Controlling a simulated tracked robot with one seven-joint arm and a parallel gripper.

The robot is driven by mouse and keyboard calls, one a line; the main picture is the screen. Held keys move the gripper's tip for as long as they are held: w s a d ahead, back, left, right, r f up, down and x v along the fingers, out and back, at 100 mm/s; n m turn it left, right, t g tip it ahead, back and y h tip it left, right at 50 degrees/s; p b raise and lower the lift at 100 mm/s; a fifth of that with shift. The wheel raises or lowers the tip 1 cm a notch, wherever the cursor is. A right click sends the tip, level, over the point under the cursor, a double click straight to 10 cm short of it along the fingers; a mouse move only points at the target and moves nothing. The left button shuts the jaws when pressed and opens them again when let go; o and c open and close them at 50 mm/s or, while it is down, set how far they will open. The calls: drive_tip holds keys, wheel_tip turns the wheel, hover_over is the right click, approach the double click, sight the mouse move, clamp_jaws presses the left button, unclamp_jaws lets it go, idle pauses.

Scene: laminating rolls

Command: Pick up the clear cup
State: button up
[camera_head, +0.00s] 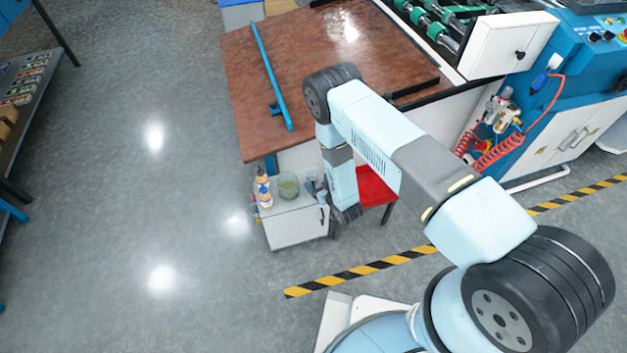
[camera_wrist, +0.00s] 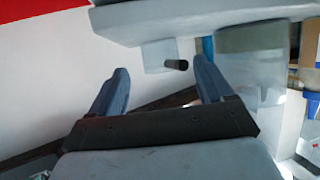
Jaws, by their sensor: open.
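A clear cup (camera_head: 288,188) with a greenish look stands on the small cabinet in the head view. In the wrist view a large see-through cylinder (camera_wrist: 250,62) shows just right of the right finger; it looks like a clear cup, but I cannot tell if it is the same one. My gripper (camera_wrist: 160,82) is open, with nothing clearly held between its two blue-grey fingers. In the head view my arm reaches down at the cabinet's right side, and the fingertips are hard to make out there.
The small white cabinet (camera_head: 297,228) also bears a bottle (camera_head: 263,189) at its left and small items (camera_head: 311,184) at its right. A red seat (camera_head: 375,188) stands close on the right. A brown table (camera_head: 250,95) is behind. Floor to the left is clear.

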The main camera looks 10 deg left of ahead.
sight(315, 180)
drive_tip(key=x, duration=0.5)
drive_tip(key=shift+r, duration=0.1)
drive_tip(key=c, duration=1.1)
